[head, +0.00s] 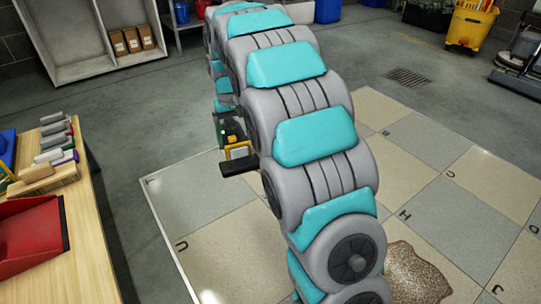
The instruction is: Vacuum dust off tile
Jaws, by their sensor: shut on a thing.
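A brown, speckled patch of dust (418,272) lies on the tiled floor area (440,220), right of my arm's near end. My arm partly covers it. The tiles are beige and grey, and several bear dark letters. My gripper (236,150) shows only in part, at the left of my arm in the middle of the view. It is shut on a small yellow and black object (240,166), above the tiles and well away from the dust. My arm hides much of this object, so I cannot tell if it is a vacuum.
A wooden table (88,258) at left holds a red dustpan (30,240) and a rack of several blocks (45,180). A shelf (85,65) with brown boxes stands at back left. A yellow mop bucket (470,28) stands at back right. Floor near the drain (408,78) is clear.

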